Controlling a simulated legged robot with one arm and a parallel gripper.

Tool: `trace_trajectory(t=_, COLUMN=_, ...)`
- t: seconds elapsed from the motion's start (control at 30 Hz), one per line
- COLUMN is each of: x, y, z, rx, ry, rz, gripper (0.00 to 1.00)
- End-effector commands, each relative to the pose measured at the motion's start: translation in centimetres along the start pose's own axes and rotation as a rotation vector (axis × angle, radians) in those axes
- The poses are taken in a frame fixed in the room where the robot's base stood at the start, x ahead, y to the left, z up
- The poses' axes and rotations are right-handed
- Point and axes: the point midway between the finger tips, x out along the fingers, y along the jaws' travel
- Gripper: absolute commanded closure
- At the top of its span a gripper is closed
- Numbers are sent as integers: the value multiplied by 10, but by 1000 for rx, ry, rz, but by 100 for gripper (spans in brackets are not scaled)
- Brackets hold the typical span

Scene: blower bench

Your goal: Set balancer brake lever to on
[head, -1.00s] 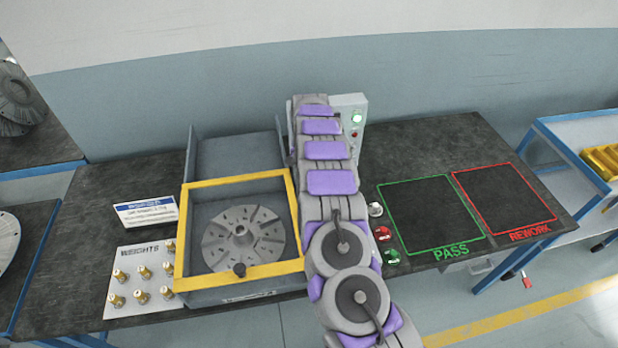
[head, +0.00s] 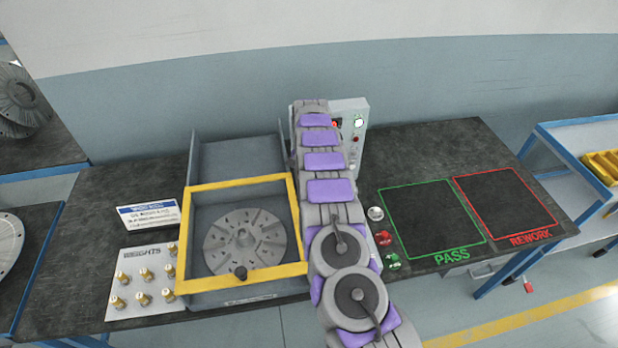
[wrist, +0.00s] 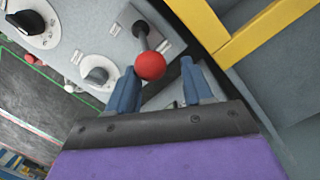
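The brake lever is a grey shaft ending in a red ball knob (wrist: 150,66), mounted on a light grey control panel (wrist: 80,45) with small labels by its base. My gripper (wrist: 158,72) is open. Its two blue fingers stand on either side of the knob, near the fingertips, with a gap visible on the right; contact on the left cannot be told. In the head view my arm covers most of the control box (head: 357,108); a small red spot (head: 336,123) shows beside the arm, and my gripper is hidden.
A yellow-framed guard (head: 240,187) surrounds the rotor (head: 245,240). Weights stand on a plate (head: 125,262). The PASS (head: 432,220) and REWORK (head: 505,205) areas are empty.

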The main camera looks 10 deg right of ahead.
Motion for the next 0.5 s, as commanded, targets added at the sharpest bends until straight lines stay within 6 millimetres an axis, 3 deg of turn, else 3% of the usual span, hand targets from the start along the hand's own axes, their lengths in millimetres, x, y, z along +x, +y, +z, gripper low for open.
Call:
trace_trajectory(t=0.17, x=0, y=0, z=2, rx=-1, ry=-3, rz=0, gripper=41)
trace_trajectory(t=0.5, x=-2, y=3, z=4, rx=1, ry=-6, rz=3, gripper=41)
